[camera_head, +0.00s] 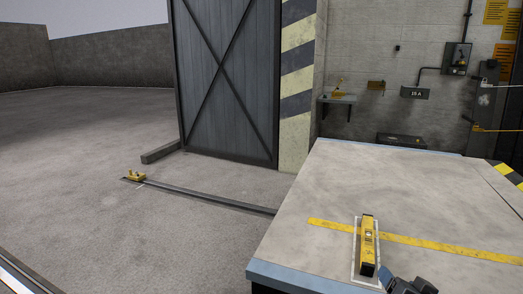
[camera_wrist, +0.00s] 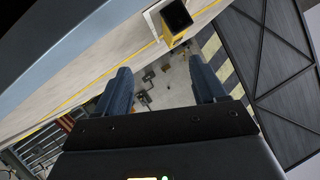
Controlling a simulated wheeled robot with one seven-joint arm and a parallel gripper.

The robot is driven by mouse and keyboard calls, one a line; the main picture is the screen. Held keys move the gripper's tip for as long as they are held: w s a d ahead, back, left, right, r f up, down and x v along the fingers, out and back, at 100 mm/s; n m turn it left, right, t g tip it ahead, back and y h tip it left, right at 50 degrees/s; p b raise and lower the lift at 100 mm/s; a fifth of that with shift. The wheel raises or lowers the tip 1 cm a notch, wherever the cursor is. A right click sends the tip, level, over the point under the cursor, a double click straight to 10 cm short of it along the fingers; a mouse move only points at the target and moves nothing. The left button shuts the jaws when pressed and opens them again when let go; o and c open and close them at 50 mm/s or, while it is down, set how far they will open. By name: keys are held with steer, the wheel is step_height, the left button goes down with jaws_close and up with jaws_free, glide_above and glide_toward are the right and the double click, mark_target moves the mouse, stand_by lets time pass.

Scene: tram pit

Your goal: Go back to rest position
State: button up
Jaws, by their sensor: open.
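My gripper (camera_wrist: 160,75) shows in the wrist view with its two dark blue fingers spread apart. Nothing is between the fingers but a view of the distant floor and wall. A dark part of my arm's end also shows at the bottom edge of the head view, right beside the yellow spirit level (camera_head: 368,246). The level lies on a white-outlined rectangle on the worktable (camera_head: 400,185). In the wrist view the level (camera_wrist: 174,22) is beyond the fingertips, apart from them, its dark end towards the camera.
A yellow stripe (camera_head: 450,249) crosses the tabletop. The left table edge is blue-grey. A large grey door (camera_head: 228,80) stands behind, beside a striped pillar (camera_head: 297,90). A floor rail (camera_head: 215,199) carries a small yellow piece (camera_head: 136,176). The floor at left is clear.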

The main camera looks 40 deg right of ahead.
steer(key=s+a+n+t+y, duration=0.35)
steer(key=a+n, duration=0.35)
steer(key=a, duration=0.6)
steer(key=s+a+r+n+t+y, duration=0.1)
steer(key=s+a+r+n+y, duration=0.1)
steer(key=a, duration=0.4)
steer(key=s+a+r+n+y, duration=0.2)
steer(key=s+a+r+n, duration=0.1)
steer(key=s+a, duration=0.2)
steer(key=s+a+r+n+t+y, duration=0.1)
steer(key=s+a+r+n+y, duration=0.1)
steer(key=a, duration=0.6)
steer(key=shift+s+a+r+n+t+y, duration=0.3)
steer(key=shift+s+r+n+t+y, duration=0.15)
steer(key=shift+s, duration=0.4)
